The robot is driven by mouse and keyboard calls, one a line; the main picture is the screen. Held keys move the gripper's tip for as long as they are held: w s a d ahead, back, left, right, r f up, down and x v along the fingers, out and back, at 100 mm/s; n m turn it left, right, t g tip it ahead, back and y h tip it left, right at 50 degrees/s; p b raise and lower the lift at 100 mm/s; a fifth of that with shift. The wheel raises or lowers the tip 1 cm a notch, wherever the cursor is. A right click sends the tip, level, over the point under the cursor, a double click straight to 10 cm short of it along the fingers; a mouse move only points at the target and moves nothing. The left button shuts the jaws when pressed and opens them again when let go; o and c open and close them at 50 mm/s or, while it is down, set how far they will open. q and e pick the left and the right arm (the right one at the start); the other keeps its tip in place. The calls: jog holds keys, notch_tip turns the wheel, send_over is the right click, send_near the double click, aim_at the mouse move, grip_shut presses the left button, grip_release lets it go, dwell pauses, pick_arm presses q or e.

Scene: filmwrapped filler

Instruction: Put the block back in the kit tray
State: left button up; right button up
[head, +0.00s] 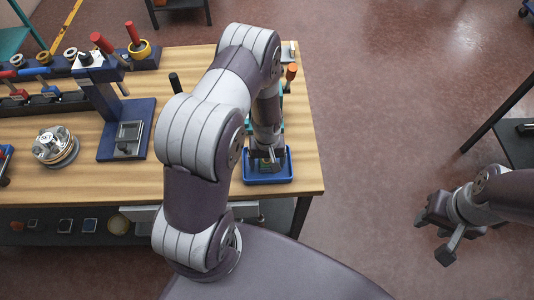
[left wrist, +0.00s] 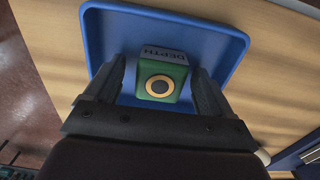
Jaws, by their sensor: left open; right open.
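The block (left wrist: 163,78) is green, with a yellow ring around a dark centre on one face and the word DEPTH on a grey face. In the left wrist view it sits in a shallow blue tray (left wrist: 225,38), between the two fingers of my left gripper (left wrist: 163,85). My left gripper is open, and small gaps show beside the block. In the head view the left gripper (head: 266,157) is low over the blue tray (head: 268,179) and mostly hides the block. My right gripper (head: 440,228) is open and empty, off the table over the floor.
The wooden table (head: 80,190) holds a blue-based stand (head: 127,135), a round metal piece (head: 56,147) and a rack of tools (head: 50,90) on the left. An orange-handled tool (head: 291,73) stands behind my arm. Another blue edge (left wrist: 292,158) shows lower right in the wrist view.

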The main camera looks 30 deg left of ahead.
aim_at(267, 160)
pick_arm(q)
notch_tip(267, 160, up, 11)
jog(key=b, duration=0.3)
jog(key=s+d+r+m+t+b, duration=0.1)
jog(key=s+d+r+m+b, duration=0.2)
jog(key=s, duration=0.6)
notch_tip(267, 160, up, 3)
jog(key=d+m, duration=0.2)
jog(key=m, duration=0.1)
jog(key=shift+d+m, duration=0.2)
jog(key=shift+m, duration=0.1)
